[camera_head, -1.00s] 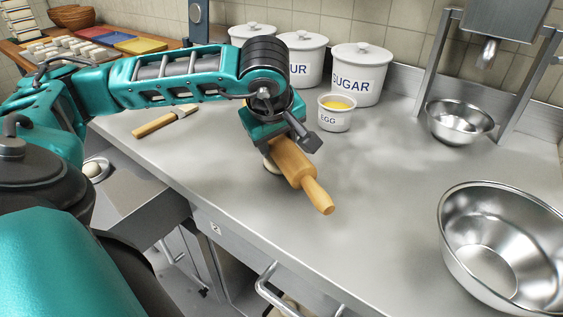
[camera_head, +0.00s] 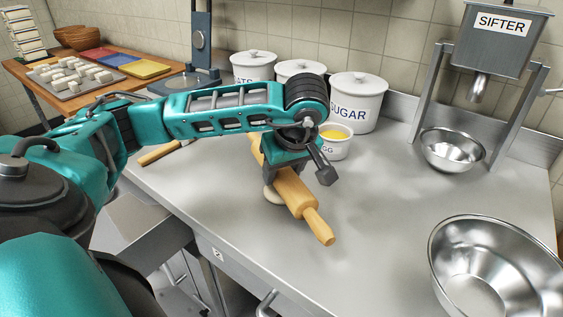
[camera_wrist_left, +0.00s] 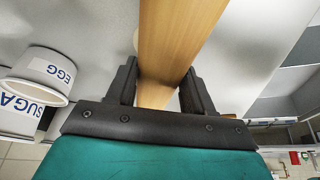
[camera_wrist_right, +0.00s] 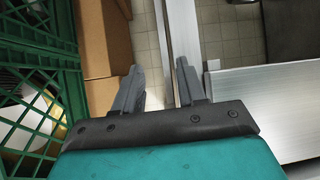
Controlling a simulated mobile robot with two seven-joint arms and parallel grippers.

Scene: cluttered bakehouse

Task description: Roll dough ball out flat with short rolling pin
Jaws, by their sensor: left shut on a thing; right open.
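The short wooden rolling pin (camera_head: 293,191) slants across the steel worktop, one handle toward the front. My left gripper (camera_head: 281,165) is shut around the pin's body; the left wrist view shows the pin (camera_wrist_left: 176,40) between both fingers (camera_wrist_left: 158,88). The pale dough ball (camera_head: 271,195) sits on the worktop, partly hidden under the pin's left side. It looks rounded and low; I cannot tell whether the pin presses on it. My right gripper (camera_wrist_right: 161,88) shows only in the right wrist view, open and empty, away from the worktop.
An egg pot (camera_head: 336,148) and the sugar canister (camera_head: 358,104) stand behind my left wrist. A large steel bowl (camera_head: 436,262) is at front right; a smaller bowl (camera_head: 453,150) sits under the sifter (camera_head: 497,32). The middle right worktop is clear. A green crate (camera_wrist_right: 40,62) stands beside my right gripper.

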